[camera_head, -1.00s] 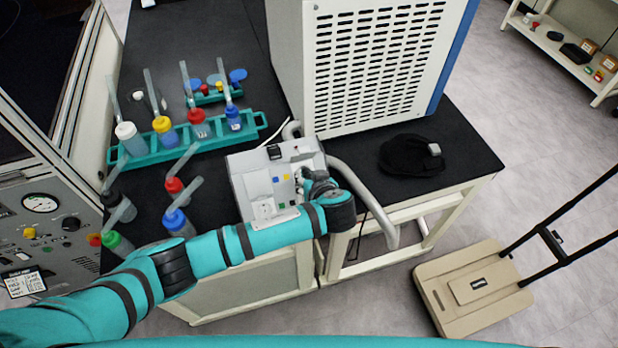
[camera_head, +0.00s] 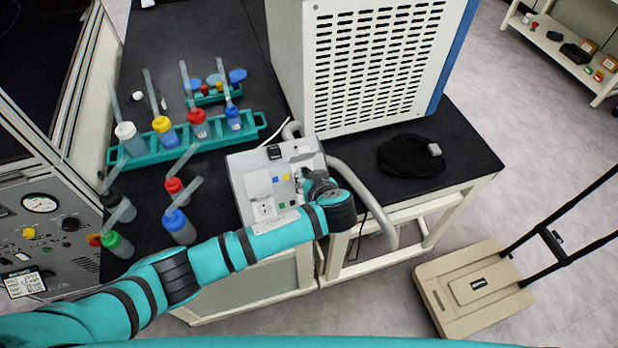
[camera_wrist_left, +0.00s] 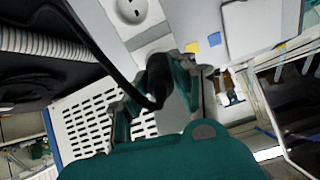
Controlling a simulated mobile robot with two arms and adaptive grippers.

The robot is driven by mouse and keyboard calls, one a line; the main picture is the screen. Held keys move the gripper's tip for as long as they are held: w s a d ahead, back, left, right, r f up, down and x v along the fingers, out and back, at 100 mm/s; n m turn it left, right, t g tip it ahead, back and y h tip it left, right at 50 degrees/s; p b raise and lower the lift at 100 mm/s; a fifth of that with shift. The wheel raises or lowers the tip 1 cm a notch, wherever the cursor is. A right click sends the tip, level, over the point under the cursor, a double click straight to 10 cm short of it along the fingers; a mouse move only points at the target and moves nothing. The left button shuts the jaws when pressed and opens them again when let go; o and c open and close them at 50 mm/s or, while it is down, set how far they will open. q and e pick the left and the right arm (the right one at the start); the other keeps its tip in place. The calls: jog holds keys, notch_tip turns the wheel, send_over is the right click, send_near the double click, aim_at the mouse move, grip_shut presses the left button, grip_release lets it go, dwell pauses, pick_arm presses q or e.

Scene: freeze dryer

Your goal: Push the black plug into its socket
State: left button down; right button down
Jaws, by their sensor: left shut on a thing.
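The black plug (camera_wrist_left: 158,78) is between the fingers of my left gripper (camera_wrist_left: 163,92) in the left wrist view, with its black cable running up and to the left. The plug's front end is close to the light face of the power box (camera_wrist_left: 180,20); whether it touches or sits in a socket I cannot tell. A round socket (camera_wrist_left: 132,10) shows on the box, beyond the plug. In the head view my left gripper (camera_head: 309,174) is at the right side of the box (camera_head: 245,172), and the plug is hidden there. A socket (camera_head: 265,208) shows on the box's front. My right gripper is out of view.
A large vented machine (camera_head: 375,60) stands behind the box, and a thick grey hose (camera_head: 365,195) bends beside it. A teal rack (camera_head: 150,157) with bottles and several loose bottles stand to the left. A black cloth-like item (camera_head: 408,156) lies at the right.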

pick_arm(q)
jog(key=shift+b+x, duration=0.8)
jog(key=shift+x, duration=0.2)
dwell(0.9)
jog(key=c, duration=1)
grip_release()
jog(key=shift+f, duration=0.1)
jog(key=p+v, duration=0.4)
jog(key=v, duration=0.2)
jog(key=shift+p, duration=0.35)
dwell(0.4)
